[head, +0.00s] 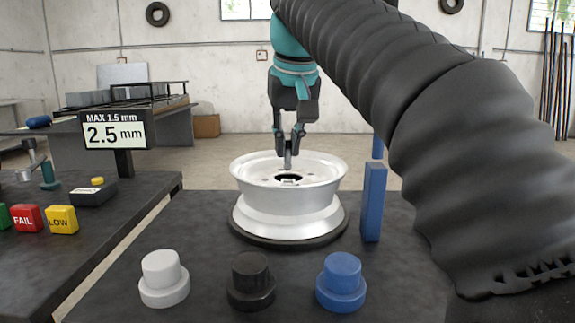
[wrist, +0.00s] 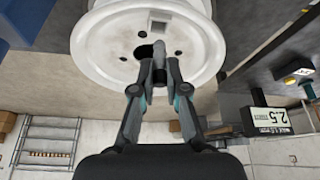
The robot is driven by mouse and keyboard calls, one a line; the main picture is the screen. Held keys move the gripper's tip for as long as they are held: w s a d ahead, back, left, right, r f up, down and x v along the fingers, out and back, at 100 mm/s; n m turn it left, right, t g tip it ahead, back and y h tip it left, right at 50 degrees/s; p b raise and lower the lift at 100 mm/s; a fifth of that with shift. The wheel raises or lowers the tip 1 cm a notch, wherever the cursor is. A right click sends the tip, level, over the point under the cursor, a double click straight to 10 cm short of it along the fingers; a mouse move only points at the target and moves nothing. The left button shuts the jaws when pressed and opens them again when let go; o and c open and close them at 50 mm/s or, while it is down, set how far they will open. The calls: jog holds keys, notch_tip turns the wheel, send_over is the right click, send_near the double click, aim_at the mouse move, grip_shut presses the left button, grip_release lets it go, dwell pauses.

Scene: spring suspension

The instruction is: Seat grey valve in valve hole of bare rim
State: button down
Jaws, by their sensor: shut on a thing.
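The bare rim (head: 290,205) is a silver-white wheel lying flat on a dark round stand on the table. Its dark centre hole and small bolt holes show. In the wrist view the rim (wrist: 95,42) fills the top. My gripper (head: 289,150) is above the rim, pointing down, shut on the grey valve (head: 288,160). In the wrist view my gripper (wrist: 158,78) holds the valve (wrist: 159,62), which overlaps the dark centre hole. I cannot tell whether the valve touches the rim. I cannot make out the valve hole.
White (head: 163,279), black (head: 251,281) and blue (head: 341,282) capped pieces stand along the table front. A blue upright post (head: 373,202) stands right of the rim. A gauge display (head: 114,131) reading 2.5 mm and several coloured blocks are on the left bench.

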aim_at(289, 160)
jog(key=shift+f+b, duration=0.55)
jog(key=shift+f, duration=1.55)
jog(key=c, duration=1.2)
grip_release()
jog(key=shift+r, duration=0.15)
jog(key=p+v, duration=0.1)
jog(key=v, duration=1)
jog(key=shift+s+r, duration=0.2)
jog(key=shift+r, duration=0.15)
jog(key=shift+d, duration=0.1)
